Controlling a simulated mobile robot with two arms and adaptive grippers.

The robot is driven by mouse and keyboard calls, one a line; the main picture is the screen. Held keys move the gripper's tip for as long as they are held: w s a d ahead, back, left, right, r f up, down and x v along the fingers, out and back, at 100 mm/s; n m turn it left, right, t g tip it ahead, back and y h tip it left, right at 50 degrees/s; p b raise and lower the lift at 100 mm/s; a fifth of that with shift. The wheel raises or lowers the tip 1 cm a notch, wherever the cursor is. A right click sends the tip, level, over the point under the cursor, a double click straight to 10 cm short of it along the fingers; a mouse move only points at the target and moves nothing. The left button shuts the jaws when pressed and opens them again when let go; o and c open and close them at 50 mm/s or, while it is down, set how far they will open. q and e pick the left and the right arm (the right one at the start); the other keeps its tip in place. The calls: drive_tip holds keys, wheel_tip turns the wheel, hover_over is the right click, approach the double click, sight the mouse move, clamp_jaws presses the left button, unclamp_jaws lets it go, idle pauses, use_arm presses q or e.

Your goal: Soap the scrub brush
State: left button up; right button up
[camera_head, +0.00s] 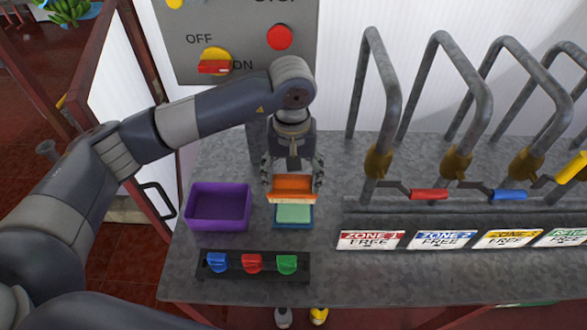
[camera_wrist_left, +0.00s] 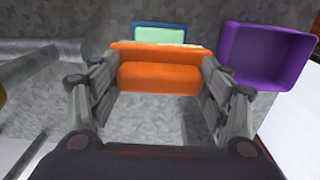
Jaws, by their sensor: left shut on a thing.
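My left gripper (camera_head: 292,178) is shut on an orange scrub brush (camera_head: 292,186), holding it by its sides. The brush's pale bristle edge shows along its lower side. In the head view the brush is just behind and partly over a blue tray (camera_head: 293,225) with a light green soap pad (camera_head: 294,213) in it. In the left wrist view the orange brush (camera_wrist_left: 160,76) sits between the two fingers, with the green pad (camera_wrist_left: 159,35) beyond it. I cannot tell whether the bristles touch the pad. My right gripper is not in view.
A purple bin (camera_head: 217,224) stands left of the tray. A black rack (camera_head: 252,277) with blue, red and green pieces lies in front. Metal pipes with coloured handles (camera_head: 428,194) and zone signs (camera_head: 371,240) stand right. A grey control panel (camera_head: 240,40) is behind.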

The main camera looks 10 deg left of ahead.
sight(294, 189)
use_arm(q)
drive_tip(key=shift+d+f, duration=0.1)
drive_tip(key=shift+f, duration=0.4)
wheel_tip(294, 189, down, 4)
drive_tip(key=shift+w+r+b, duration=0.15)
drive_tip(key=shift+r+b, duration=0.05)
drive_tip(key=shift+b, duration=0.35)
drive_tip(key=shift+f, duration=0.75)
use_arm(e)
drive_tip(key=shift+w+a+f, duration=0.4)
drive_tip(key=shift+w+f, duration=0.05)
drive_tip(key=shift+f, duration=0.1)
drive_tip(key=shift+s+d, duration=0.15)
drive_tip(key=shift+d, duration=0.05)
use_arm(q)
drive_tip(key=shift+f, duration=0.1)
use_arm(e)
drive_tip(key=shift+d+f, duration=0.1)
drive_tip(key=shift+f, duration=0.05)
use_arm(q)
drive_tip(key=shift+f+b, duration=0.4)
drive_tip(key=shift+b, duration=0.3)
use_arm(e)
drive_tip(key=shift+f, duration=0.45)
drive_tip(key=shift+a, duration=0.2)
